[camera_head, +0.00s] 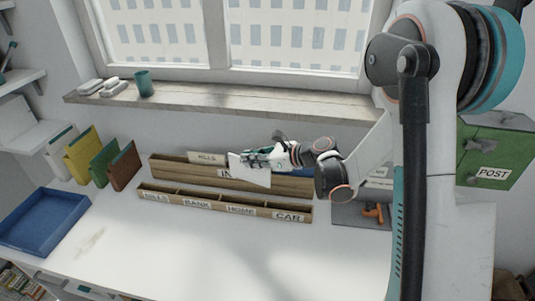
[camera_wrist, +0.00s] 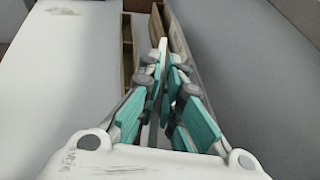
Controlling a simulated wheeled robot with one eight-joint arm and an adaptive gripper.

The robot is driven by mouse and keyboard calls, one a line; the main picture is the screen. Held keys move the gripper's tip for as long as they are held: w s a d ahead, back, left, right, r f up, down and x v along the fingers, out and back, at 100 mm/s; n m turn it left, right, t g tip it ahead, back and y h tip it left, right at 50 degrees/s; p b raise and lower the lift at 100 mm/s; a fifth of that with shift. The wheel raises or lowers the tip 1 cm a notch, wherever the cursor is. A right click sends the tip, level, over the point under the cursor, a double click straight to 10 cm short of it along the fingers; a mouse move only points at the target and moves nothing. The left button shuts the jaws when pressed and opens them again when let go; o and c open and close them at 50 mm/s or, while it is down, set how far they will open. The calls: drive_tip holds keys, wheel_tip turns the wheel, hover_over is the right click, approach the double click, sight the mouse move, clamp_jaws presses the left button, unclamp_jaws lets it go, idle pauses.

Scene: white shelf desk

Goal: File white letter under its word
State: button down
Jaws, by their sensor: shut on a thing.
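The white letter (camera_head: 250,176) is held by my gripper (camera_head: 256,160) in front of the rear wooden box (camera_head: 175,169) and covers part of its label, which begins "IN". My gripper is shut on the letter; in the wrist view the letter (camera_wrist: 161,50) shows as a thin pale edge between the fingertips (camera_wrist: 162,72). The low front wooden rack (camera_head: 225,206) has word labels reading BILLS, BANK, HOME and CAR from left to right. The letter is above and behind this rack. I cannot read any word on the letter.
A card reading like "BILLS" (camera_head: 206,158) stands in the rear box. A blue tray (camera_head: 42,222) and several coloured folders (camera_head: 104,162) are at the left. A green POST box (camera_head: 493,152) is at the right. The desk (camera_head: 190,250) before the rack is mostly clear.

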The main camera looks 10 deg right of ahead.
sight(242, 165)
drive_tip(key=shift+w+a+f+n+g+y, duration=0.1)
drive_tip(key=shift+a+f+n+g+y, duration=0.3)
drive_tip(key=shift+a+f+n+g, duration=0.3)
drive_tip(key=shift+w+a+f+n+g+y, duration=0.1)
drive_tip(key=shift+a+f+n+g+y, duration=0.35)
drive_tip(key=shift+a+n+g, duration=0.4)
drive_tip(key=shift+s+b, duration=0.1)
drive_tip(key=shift+b, duration=0.35)
wheel_tip(242, 165, down, 11)
drive_tip(key=b, duration=0.8)
drive_tip(key=shift+b, duration=0.4)
drive_tip(key=c, duration=1.7)
unclamp_jaws()
drive_tip(key=v, duration=1.2)
